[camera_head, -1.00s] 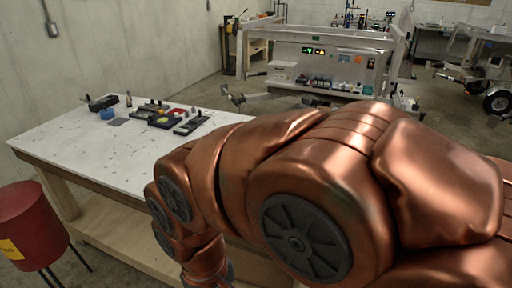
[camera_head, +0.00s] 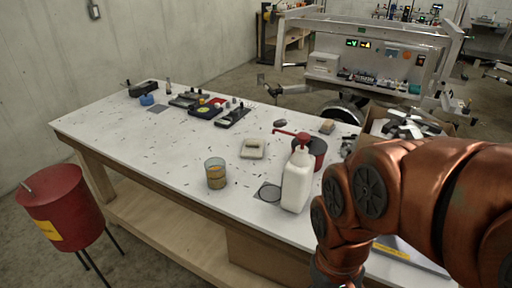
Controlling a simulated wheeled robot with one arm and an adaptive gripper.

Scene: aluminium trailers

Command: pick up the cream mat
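A small cream, squarish flat piece (camera_head: 253,148), which looks like the cream mat, lies on the white table (camera_head: 170,150) near its middle. A lighter patch shows on it; the detail is too small to make out. My copper-coloured arm fills the lower right of the view, to the right of the cream piece and apart from it. My gripper is out of the picture, below the lower edge.
A white pump bottle (camera_head: 297,180) with a red top stands between the cream piece and my arm. A glass cup (camera_head: 215,173) stands nearer the front edge.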

